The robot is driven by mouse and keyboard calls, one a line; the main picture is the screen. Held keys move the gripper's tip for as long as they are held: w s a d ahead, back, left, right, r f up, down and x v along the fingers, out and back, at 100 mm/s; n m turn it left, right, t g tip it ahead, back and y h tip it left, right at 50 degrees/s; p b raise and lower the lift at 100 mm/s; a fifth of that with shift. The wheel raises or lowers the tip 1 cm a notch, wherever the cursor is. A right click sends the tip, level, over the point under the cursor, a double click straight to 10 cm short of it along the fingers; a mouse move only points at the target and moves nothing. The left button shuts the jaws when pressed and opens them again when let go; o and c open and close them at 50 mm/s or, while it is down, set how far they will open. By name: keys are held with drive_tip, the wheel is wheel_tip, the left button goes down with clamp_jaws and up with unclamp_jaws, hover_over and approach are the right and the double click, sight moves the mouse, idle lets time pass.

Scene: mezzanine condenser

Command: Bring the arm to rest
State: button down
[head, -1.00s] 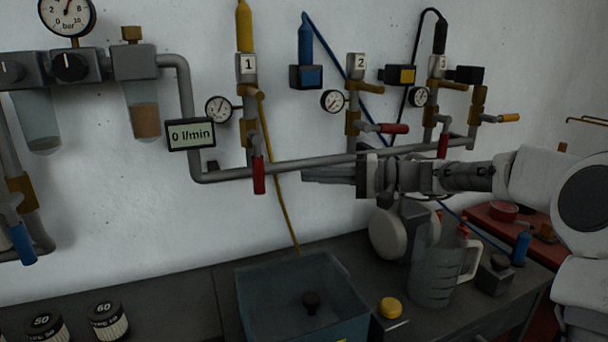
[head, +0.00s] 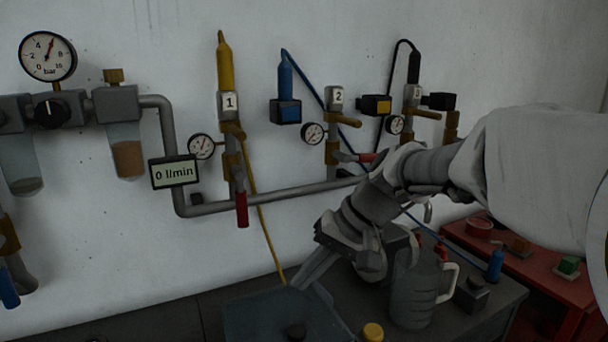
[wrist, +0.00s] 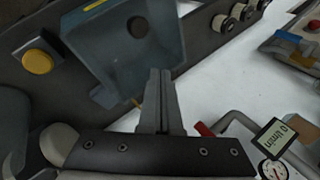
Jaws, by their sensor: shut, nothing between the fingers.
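My gripper (head: 298,284) hangs at the end of my bent arm, in front of the wall pipes, pointing down and left over the rim of the blue-grey basin (head: 255,312). In the wrist view its two fingers (wrist: 159,74) lie together with nothing between them. The basin (wrist: 105,60) is beyond the fingertips there. I cannot tell whether the fingers touch its rim. My forearm comes in from the right and hides part of the third valve line.
A clear jug (head: 412,290) stands close right of my gripper, near a yellow button (head: 373,332). A wall pipe (head: 290,193) with red-handled valves runs behind. A red table (head: 545,270) is at the right.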

drive_tip(key=s+d+r+t+h+p, duration=0.2)
drive_tip(key=s+d+h+p, duration=0.1)
drive_tip(key=s+d, duration=0.4)
drive_tip(key=s+d+r+t+h+p, duration=0.2)
drive_tip(key=s+d+r+h+p, duration=0.1)
drive_tip(key=s+d, duration=0.4)
drive_tip(key=shift+s+h, duration=0.3)
drive_tip(key=shift+s, duration=0.8)
drive_tip(key=shift+a+r, duration=0.1)
